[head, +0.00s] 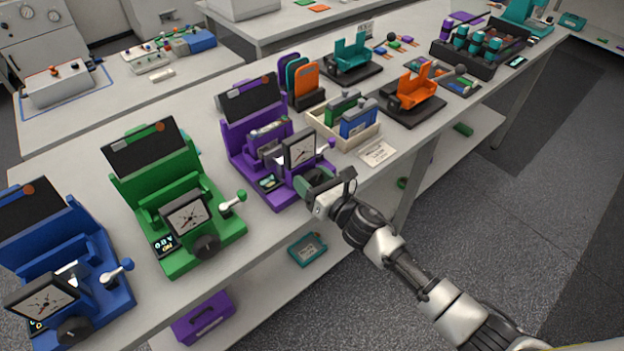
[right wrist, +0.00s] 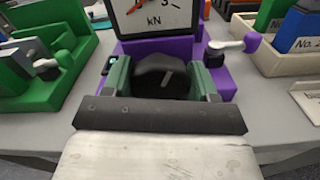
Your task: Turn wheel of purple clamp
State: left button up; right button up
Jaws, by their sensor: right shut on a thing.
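The purple clamp (head: 238,134) stands on the long white bench, between the green clamp and a wooden box. Its dial gauge (head: 301,150) faces the front, and the gauge's kN face also shows in the right wrist view (right wrist: 152,14). The black wheel (right wrist: 163,78) sits below the gauge, with a pale mark on its face. My right gripper (head: 312,184) is at the front of the clamp; its two green fingers (right wrist: 164,80) are shut on the wheel, one on each side. In the head view the gripper mostly hides the wheel. My left gripper is not in view.
A green clamp (head: 150,190) and a blue clamp (head: 95,262) stand to the left. The purple clamp's white lever (right wrist: 226,45) is close on the right. A wooden box (head: 337,137) with upright cells and a label card (head: 377,153) lie right of it.

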jog(key=shift+m, duration=1)
jog(key=o, duration=0.9)
jog(key=shift+o, duration=0.2)
jog(key=b+v, duration=0.2)
jog(key=v, duration=0.9)
